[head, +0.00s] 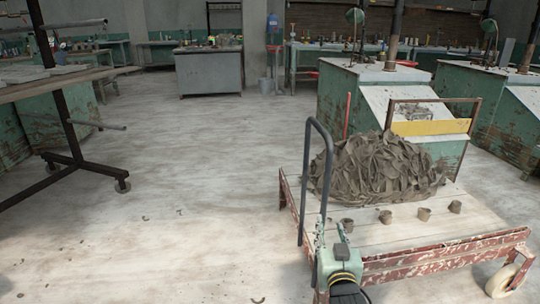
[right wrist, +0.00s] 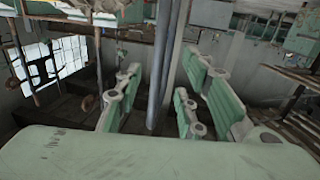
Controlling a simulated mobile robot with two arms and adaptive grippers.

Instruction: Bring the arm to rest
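My right gripper (head: 333,232) is low at the cart's near left corner, in front of the grey hooped handle. Its green fingers stand apart in the right wrist view (right wrist: 160,105). Grey bars (right wrist: 165,70) show in the gap between them; I cannot tell whether they are between the fingers or just beyond. No finger is clearly pressed on a bar. The low cart (head: 425,258) has a worn red frame and a pale plank top. A heap of grey-brown clay trimmings (head: 375,170) lies on it. My left gripper is out of view.
Several small clay cups (head: 386,216) stand along the cart's front. A green bench (head: 345,100) is close behind the cart. A rack with dark legs (head: 75,160) stands at left. The pale floor (head: 180,180) between is open, with small scraps on it.

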